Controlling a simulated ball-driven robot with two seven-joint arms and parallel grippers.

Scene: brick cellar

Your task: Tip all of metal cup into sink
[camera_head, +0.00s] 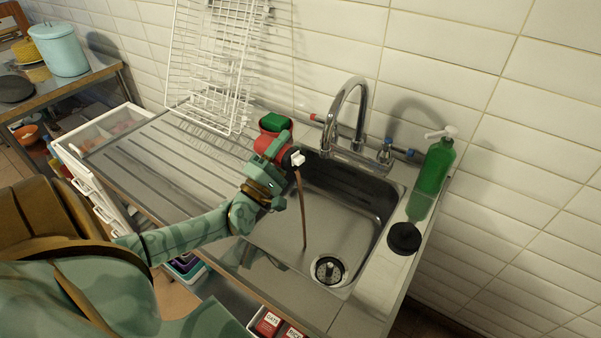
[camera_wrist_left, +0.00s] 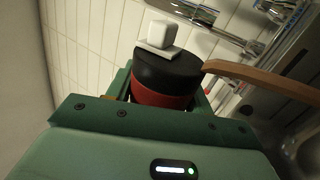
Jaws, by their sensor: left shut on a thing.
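My left gripper (camera_head: 270,148) is above the left part of the sink (camera_head: 345,240), shut on a tilted red cup (camera_head: 266,145) with a black end. In the left wrist view the red and black cup (camera_wrist_left: 165,80) sits between the green fingers, with a small white block (camera_wrist_left: 162,36) at its black end. I cannot tell that it is metal. A thin brown stream (camera_head: 302,208) runs from the cup down into the basin, left of the drain (camera_head: 328,270). The cup's inside is hidden. My right gripper is not in view.
A chrome tap (camera_head: 352,112) arches behind the basin. A green soap bottle (camera_head: 433,165) and a black round object (camera_head: 404,238) stand on the right ledge. A white wire rack (camera_head: 210,75) stands behind the ribbed drainboard (camera_head: 165,155), which is largely clear.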

